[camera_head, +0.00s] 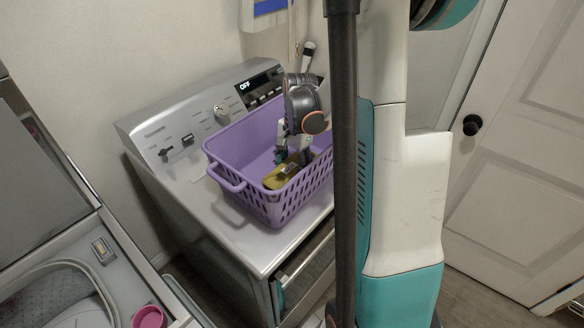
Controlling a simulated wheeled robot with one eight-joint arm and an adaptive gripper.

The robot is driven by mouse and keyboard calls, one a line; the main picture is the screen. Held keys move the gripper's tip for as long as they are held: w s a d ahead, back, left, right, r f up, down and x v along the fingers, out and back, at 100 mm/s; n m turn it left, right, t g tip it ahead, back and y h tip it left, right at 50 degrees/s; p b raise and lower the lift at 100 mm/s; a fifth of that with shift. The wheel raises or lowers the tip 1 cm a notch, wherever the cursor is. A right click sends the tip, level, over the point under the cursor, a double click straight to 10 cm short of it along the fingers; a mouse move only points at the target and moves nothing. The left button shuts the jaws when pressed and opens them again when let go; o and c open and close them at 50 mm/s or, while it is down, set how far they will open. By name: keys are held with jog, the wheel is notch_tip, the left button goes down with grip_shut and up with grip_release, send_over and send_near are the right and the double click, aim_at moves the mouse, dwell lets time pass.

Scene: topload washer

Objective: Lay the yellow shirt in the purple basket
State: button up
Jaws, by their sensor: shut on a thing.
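The purple basket (231,182) stands upright on top of a silver machine. The yellow shirt (277,179) is a small folded-looking yellow piece low inside the basket, in its right half. My gripper (290,165) reaches down into the basket from above and is shut on the yellow shirt. The fingertips are small and partly hidden by the wrist and by the shirt. Whether the shirt touches the basket floor I cannot tell. My column and arm cover the basket's right end.
The silver machine (190,195) has a raised control panel (190,135) with knobs behind the basket. An open topload washer (60,300) with a pink cup (149,317) is at lower left. A white door (530,170) stands at right.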

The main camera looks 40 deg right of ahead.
aim_at(295, 163)
jog(key=shift+f, duration=0.2)
jog(key=o, duration=1.2)
jog(key=shift+o, duration=0.2)
jog(key=shift+r, duration=0.2)
notch_tip(295, 163, up, 12)
jog(key=d+p, duration=0.1)
jog(key=p, duration=0.2)
jog(key=shift+w+d, duration=0.15)
jog(key=shift+d, duration=0.05)
